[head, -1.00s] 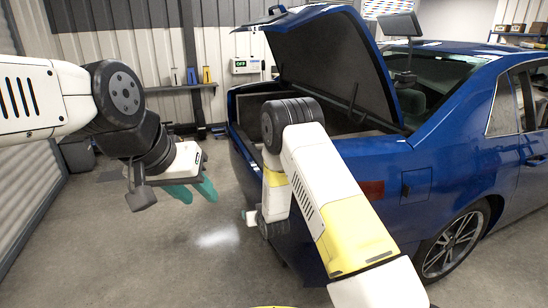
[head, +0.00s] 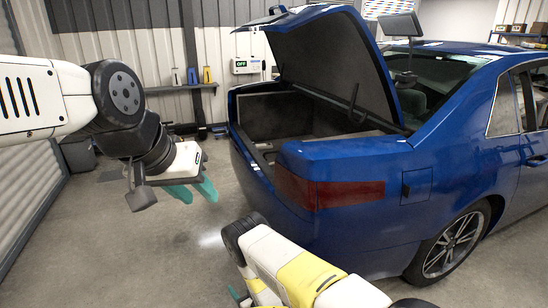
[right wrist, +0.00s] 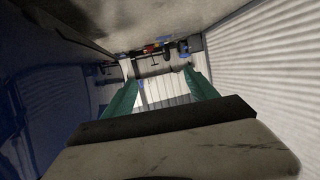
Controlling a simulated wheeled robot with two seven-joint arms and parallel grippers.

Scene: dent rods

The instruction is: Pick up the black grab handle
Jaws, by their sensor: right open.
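I cannot make out the black grab handle in either view. My right gripper (right wrist: 162,93) is open in the right wrist view, its two teal fingers wide apart with nothing between them.
The blue car (head: 350,225) stands at the right with its trunk lid (head: 335,65) raised and the trunk open. A wall shelf (head: 190,88) is at the back.

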